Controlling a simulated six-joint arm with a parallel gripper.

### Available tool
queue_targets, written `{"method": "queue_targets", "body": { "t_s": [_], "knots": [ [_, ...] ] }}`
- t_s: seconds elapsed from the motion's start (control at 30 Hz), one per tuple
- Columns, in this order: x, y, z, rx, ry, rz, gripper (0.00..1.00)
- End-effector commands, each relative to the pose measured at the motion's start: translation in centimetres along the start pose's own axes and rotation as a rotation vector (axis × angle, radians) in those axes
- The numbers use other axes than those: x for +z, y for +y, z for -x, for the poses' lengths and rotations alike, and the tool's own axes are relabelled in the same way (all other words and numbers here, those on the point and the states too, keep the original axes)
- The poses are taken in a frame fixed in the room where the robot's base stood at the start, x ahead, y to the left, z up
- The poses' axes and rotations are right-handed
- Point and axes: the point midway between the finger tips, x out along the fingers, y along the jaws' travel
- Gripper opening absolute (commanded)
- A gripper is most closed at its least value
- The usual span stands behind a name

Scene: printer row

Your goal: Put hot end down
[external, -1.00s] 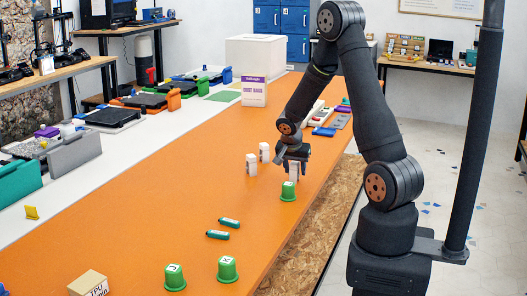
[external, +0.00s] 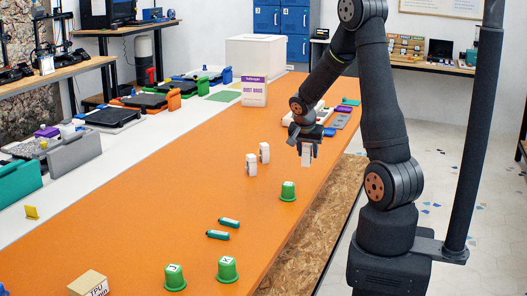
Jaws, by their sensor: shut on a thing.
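My gripper (external: 306,152) is shut on a small white block-shaped piece (external: 306,159), likely the hot end. It holds the piece upright, near the table's right edge. The piece seems to be above the orange table (external: 190,190), though its exact height is hard to tell. Two similar white pieces (external: 251,164) and (external: 264,152) stand on the table to the left of my gripper. A green cup (external: 288,191) stands on the table in front of the held piece, apart from it.
Two teal cylinders (external: 229,222) lie on the table. Two green lettered cups (external: 227,269) and a tan TPU box (external: 88,284) stand at the front. A white bag box (external: 254,92) and several small coloured trays (external: 342,121) are farther back. The middle of the table is clear.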

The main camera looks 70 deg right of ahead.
Motion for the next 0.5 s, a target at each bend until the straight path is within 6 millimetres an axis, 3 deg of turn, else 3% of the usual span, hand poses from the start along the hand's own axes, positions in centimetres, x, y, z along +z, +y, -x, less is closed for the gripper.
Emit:
{"method": "queue_targets", "body": {
  "t_s": [0.23,0.5],
  "knots": [
    [-2.4,5.0,2.4,-0.001,0.002,-0.005,0.14],
    [-4.0,6.8,3.2,-0.002,0.0,0.005,0.14]
  ]
}}
